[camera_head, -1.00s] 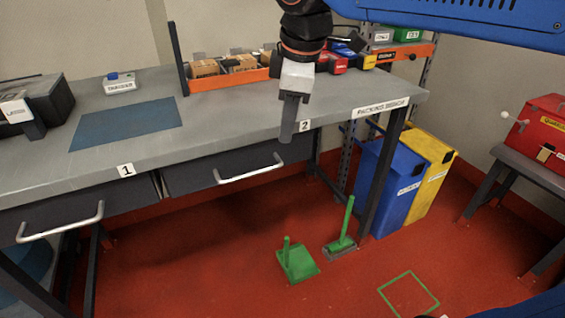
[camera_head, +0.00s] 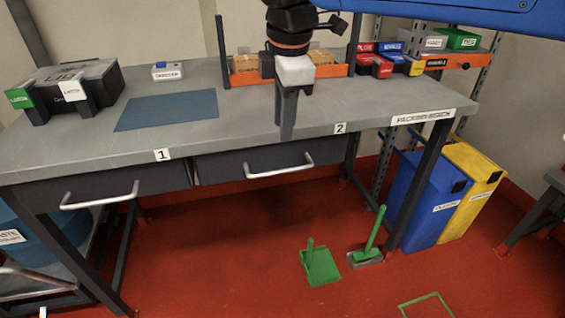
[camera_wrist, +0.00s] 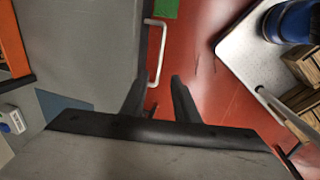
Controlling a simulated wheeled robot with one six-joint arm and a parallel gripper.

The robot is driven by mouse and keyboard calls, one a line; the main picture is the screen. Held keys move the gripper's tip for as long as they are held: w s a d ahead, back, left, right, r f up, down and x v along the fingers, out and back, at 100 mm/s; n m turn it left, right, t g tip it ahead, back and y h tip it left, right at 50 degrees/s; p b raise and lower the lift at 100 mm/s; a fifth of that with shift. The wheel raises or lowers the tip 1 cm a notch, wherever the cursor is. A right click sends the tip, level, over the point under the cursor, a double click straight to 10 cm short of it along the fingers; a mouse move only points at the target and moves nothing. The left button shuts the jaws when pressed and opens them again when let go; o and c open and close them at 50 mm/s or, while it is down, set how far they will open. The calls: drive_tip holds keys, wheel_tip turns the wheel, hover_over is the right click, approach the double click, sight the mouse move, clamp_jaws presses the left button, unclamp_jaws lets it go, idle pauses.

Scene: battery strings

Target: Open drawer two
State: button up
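Drawer two (camera_head: 225,168) is the dark right-hand drawer under the grey bench, below the "2" label (camera_head: 340,128). It looks shut. Its pale bar handle (camera_head: 279,170) runs across the front; in the wrist view a pale bar handle (camera_wrist: 157,52) shows just beyond my fingers. My gripper (camera_head: 287,136) points down at the bench's front edge, above the handle in the picture. In the wrist view my gripper (camera_wrist: 158,92) has its two dark fingers apart with nothing between them. The handle is beyond the fingertips, apart from them as far as I can tell.
Drawer one's handle (camera_head: 100,196) is at the left. A green dustpan (camera_head: 320,265) and brush (camera_head: 368,250) stand on the red floor. Floor before drawer two is clear.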

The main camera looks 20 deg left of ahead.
approach(280, 163)
drive_tip(key=s+f, duration=0.4)
drive_tip(key=f, duration=0.1)
drive_tip(key=shift+d+f, duration=0.1)
drive_tip(key=shift+d, duration=0.3)
clamp_jaws()
